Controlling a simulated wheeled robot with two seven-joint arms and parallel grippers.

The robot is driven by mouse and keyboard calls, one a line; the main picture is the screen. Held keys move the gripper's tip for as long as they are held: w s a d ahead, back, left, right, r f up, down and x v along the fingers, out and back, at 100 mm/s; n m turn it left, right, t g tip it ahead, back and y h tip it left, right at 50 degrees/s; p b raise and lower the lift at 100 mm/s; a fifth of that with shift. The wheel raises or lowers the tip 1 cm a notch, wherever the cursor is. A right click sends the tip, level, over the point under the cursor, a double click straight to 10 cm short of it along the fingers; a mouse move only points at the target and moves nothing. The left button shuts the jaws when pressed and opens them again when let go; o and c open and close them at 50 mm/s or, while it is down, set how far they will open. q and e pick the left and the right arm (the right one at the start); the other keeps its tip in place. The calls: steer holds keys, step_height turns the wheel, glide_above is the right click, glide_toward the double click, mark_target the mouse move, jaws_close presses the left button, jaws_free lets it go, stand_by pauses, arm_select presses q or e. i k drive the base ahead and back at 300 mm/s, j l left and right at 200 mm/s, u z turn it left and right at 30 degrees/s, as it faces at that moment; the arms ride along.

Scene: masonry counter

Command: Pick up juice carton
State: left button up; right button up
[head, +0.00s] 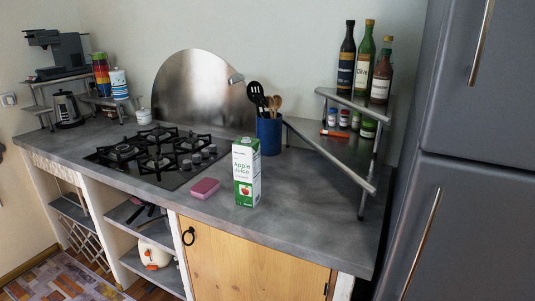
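The juice carton (246,173) is a tall white and green box marked "Apple Juice" with a red apple on it. It stands upright on the grey counter (300,211), near the front edge, right of the gas hob. Nothing covers its front. Neither of my grippers shows in the head view.
A pink sponge-like block (205,188) lies left of the carton. A blue utensil holder (269,134) stands behind it, and the gas hob (128,173) is to the left. A corner shelf (342,163) with bottles and jars stands right. A grey fridge (470,200) bounds the right side.

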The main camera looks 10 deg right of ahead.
mark_target(246, 150)
steer(key=i+j+z, duration=0.2)
steer(key=i, duration=0.2)
steer(key=i+j+z, duration=0.15)
steer(key=i, duration=0.3)
